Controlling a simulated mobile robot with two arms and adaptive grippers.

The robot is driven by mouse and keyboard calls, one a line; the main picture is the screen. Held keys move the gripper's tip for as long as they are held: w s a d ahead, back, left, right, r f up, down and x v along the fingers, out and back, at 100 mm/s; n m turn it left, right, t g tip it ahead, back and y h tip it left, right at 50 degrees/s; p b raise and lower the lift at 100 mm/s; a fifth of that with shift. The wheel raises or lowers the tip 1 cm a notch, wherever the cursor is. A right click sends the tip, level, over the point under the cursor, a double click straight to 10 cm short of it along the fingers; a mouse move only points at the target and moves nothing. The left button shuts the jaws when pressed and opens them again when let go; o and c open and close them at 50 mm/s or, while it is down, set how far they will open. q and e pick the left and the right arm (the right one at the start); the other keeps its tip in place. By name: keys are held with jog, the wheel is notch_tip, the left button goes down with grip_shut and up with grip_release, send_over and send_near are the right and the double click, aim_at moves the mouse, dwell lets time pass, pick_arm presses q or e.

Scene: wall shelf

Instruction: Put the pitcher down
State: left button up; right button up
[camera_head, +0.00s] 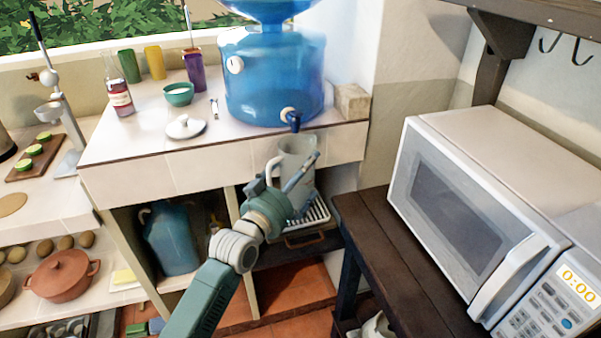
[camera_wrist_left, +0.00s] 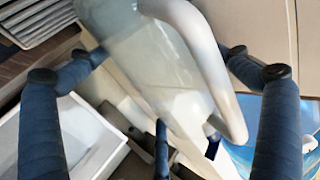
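The pitcher (camera_head: 299,150) is pale, translucent and grey, and stands below the tap of the blue water dispenser. Its light handle (camera_head: 271,172) faces left in the head view. The slatted tray (camera_head: 318,211) lies under it; the pitcher's base is hidden, so contact cannot be told. My left gripper (camera_head: 284,180) is right in front of the pitcher, its fingers spread wide. In the left wrist view the pitcher (camera_wrist_left: 140,62) and its handle (camera_wrist_left: 205,55) lie between the spread blue fingers of my left gripper (camera_wrist_left: 165,56), which look open. My right gripper is out of view.
The blue water dispenser (camera_head: 270,80) stands on the white counter (camera_head: 215,145) just above the pitcher. A dark wooden table (camera_head: 385,240) with a white microwave (camera_head: 470,195) stands close on the right. A blue jug (camera_head: 172,238) sits in the shelf on the left.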

pick_arm(q)
jog(key=p+v, duration=0.6)
jog(key=v, duration=0.6)
jog(key=s+a+f+n+g+y, duration=0.15)
jog(key=s+a+f, duration=0.35)
jog(key=f, duration=0.9)
jog(key=s+a+f+g+y, duration=0.25)
jog(key=s+f, duration=0.35)
jog(key=f, duration=0.8)
jog(key=s+a+f+n+g+y, duration=0.1)
jog(key=s+a+f+g+y, duration=0.15)
jog(key=s+f, duration=0.75)
jog(key=s+a+f+g, duration=0.2)
jog(key=s+f, duration=0.5)
jog(key=s, duration=0.3)
jog(key=s+a+f+g+y, duration=0.1)
jog(key=s+a+f+g, duration=0.2)
jog(key=s+f, duration=0.4)
jog(key=s+a+f+g, duration=0.2)
jog(key=s+f, duration=0.5)
jog(key=s, duration=0.6)
jog(key=shift+s+a+f+n+g+y, duration=0.2)
jog(key=shift+f+n+g+y, duration=0.15)
jog(key=shift+g, duration=0.4)
jog(key=shift+d, duration=0.1)
